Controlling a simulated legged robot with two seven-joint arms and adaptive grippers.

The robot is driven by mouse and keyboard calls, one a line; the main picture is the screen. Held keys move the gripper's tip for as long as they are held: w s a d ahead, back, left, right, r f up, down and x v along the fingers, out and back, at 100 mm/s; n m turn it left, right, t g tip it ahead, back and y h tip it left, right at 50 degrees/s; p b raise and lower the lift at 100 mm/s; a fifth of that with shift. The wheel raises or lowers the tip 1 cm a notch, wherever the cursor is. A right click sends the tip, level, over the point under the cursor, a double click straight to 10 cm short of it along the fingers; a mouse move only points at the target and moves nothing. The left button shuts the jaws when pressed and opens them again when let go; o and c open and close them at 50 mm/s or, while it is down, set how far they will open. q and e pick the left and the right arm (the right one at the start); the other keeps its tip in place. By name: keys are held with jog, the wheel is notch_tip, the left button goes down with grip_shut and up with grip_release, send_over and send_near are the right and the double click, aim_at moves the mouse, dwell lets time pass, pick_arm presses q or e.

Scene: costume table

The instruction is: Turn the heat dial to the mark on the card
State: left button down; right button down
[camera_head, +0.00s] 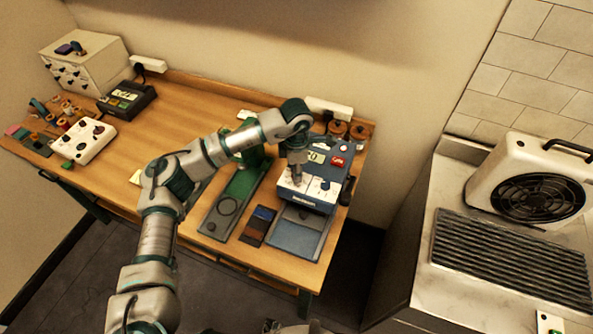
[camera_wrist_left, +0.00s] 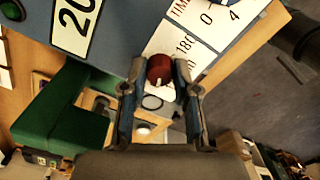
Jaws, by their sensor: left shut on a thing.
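The blue machine (camera_head: 341,183) stands at the right end of the wooden table. Its white panel (camera_wrist_left: 203,22) carries printed numbers, with "TIME", 0, 4 and 180 readable. The dark red dial (camera_wrist_left: 159,68) has a short white pointer mark and sits between my left fingertips. My left gripper (camera_wrist_left: 157,82) is shut on that dial; in the head view it reaches down onto the panel (camera_head: 308,192). A pale label starting with "20" (camera_wrist_left: 75,22) is on the machine; I cannot tell whether it is the card. My right gripper is not in view.
A green press-like block (camera_head: 242,188) lies left of the machine. Dark swatches (camera_head: 258,226) lie in front. A white knobbed box (camera_head: 84,62), a black device (camera_head: 126,98) and a white control pad (camera_head: 83,142) stand at the left. A fan unit (camera_head: 535,185) stands on the right counter.

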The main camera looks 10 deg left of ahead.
pick_arm(q)
jog(key=n+b, duration=0.1)
jog(key=n, duration=0.6)
jog(key=shift+b, duration=0.35)
jog(key=shift+n, duration=0.6)
jog(key=c, duration=0.9)
grip_release()
jog(key=shift+w, duration=0.1)
jog(key=shift+o, duration=0.2)
notch_tip(320, 180, up, 12)
